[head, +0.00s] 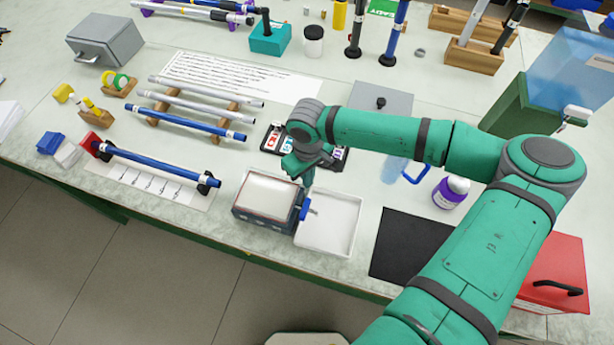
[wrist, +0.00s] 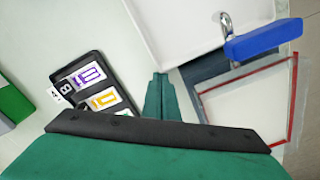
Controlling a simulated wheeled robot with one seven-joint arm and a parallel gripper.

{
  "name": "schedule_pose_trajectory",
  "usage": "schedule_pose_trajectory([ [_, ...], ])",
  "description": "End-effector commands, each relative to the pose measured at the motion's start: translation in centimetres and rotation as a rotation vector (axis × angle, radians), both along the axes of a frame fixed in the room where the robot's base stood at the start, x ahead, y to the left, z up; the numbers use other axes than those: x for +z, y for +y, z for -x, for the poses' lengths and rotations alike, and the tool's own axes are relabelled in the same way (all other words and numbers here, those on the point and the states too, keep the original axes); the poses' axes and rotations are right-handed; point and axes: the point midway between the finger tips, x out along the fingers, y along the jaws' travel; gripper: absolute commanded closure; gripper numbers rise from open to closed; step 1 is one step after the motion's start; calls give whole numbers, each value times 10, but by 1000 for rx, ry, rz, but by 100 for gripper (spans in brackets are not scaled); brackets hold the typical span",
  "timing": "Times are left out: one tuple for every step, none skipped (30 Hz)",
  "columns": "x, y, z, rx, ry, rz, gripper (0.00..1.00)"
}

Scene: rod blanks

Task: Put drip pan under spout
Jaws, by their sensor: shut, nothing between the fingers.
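The drip pan is a shallow white square tray (head: 332,222) on the bench, right beside a grey box with a pale top (head: 268,192). It also shows at the top of the wrist view (wrist: 180,28). A curved metal spout (wrist: 225,20) with a blue handle (wrist: 263,42) sticks out from the box's side. In the head view the blue handle (head: 305,208) is at the pan's left edge, and the spout appears to reach over the pan. My gripper (wrist: 158,82) is shut and empty, above the far edge of the box and pan.
A black tray of coloured labels (wrist: 90,82) lies near my gripper. Blue rods (head: 160,163) lie to the left. A purple-and-white bottle (head: 451,192), a black mat (head: 408,245) and a clear tank (head: 570,72) on a green stand are to the right.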

Motion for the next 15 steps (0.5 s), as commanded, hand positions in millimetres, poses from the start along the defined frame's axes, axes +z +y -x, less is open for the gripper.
schedule_pose_trajectory([
  [0, -1, 1, 0, 1, -1, 100],
  [0, -1, 2, -1, 1, -1, 100],
  [-1, -3, 4, -1, 1, -2, 100],
  [-1, -4, 6, -1, 3, -3, 100],
  [-1, -5, 9, -1, 3, -4, 100],
  [-1, -8, 12, -1, 4, -3, 100],
  [-1, -10, 14, -1, 3, -2, 100],
  [-1, -11, 15, -1, 3, -3, 100],
  [-1, -13, 17, -1, 1, -3, 100],
  [-1, -13, 18, 0, 0, -2, 100],
  [0, -14, 18, 0, 1, -2, 100],
  [0, -14, 18, 1, 1, -1, 100],
  [0, -14, 18, 1, 0, 0, 100],
  [0, -14, 18, 1, 0, 0, 100],
  [0, -14, 18, 1, 0, 0, 100],
])
